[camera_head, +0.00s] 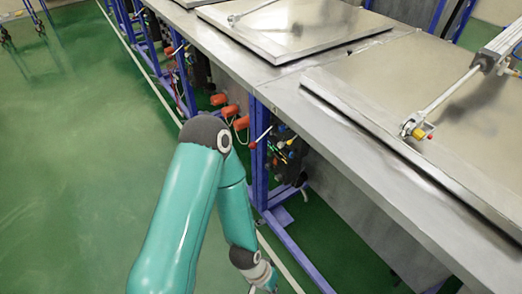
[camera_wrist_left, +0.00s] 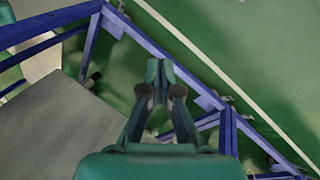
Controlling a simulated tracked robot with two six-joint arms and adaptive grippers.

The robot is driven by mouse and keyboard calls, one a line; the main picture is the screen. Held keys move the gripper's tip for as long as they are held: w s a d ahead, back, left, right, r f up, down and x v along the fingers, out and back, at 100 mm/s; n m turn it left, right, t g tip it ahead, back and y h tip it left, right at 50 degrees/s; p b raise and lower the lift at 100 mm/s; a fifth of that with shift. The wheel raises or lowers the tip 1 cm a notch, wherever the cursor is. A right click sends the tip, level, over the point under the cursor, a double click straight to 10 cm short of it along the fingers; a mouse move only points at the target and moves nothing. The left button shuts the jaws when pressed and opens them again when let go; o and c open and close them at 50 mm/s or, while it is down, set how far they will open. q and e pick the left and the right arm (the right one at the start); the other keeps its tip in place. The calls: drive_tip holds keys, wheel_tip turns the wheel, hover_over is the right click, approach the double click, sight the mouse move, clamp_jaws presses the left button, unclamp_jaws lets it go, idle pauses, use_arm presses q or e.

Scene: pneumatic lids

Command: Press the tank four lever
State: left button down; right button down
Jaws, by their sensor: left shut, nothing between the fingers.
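A lever with a red knob (camera_head: 252,145) sticks out under the front edge of the steel table in the head view. Another small red-knobbed lever (camera_head: 169,51) shows farther back along the row. No tank number is readable, so I cannot tell which is the tank four lever. My left arm reaches down in front of the table, and its gripper is mostly cut off at the bottom edge. In the left wrist view my left gripper (camera_wrist_left: 160,76) is shut and empty, with blue frame bars and green floor beyond it. No lever is clear there. My right gripper is not in view.
The steel table (camera_head: 282,88) carries flat metal lids (camera_head: 345,95) with rods and a pneumatic cylinder (camera_head: 500,45). Blue frame legs (camera_head: 258,165), orange-red parts (camera_head: 229,111) and valves with tubing (camera_head: 289,147) lie below its edge. Green floor (camera_head: 80,150) at left is open.

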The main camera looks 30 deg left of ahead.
sight(263, 136)
use_arm(q)
drive_tip(key=w+a+m+t+y+b, duration=0.2)
drive_tip(key=w+a+m+t+b, duration=0.3)
drive_tip(key=w, duration=0.5)
drive_tip(key=w+a+m+t+y+b, duration=0.1)
drive_tip(key=w+a+m+t+b, duration=0.3)
drive_tip(key=w+b, duration=0.5)
drive_tip(key=w+a+r+m+t+y+b, duration=0.5)
drive_tip(key=w+a+r+m+b, duration=0.2)
drive_tip(key=a+r, duration=0.5)
drive_tip(key=shift+w+r+m+t, duration=0.3)
drive_tip(key=shift+w+r+m, duration=0.3)
drive_tip(key=shift+m, duration=0.6)
drive_tip(key=x, duration=0.9)
drive_tip(key=shift+w+a+f+b, duration=0.15)
drive_tip(key=shift+w+f+b, duration=0.1)
drive_tip(key=shift+b, duration=0.1)
drive_tip(key=a, duration=0.1)
drive_tip(key=s+a, duration=0.1)
drive_tip(key=s+a+r, duration=0.1)
drive_tip(key=shift+a, duration=0.15)
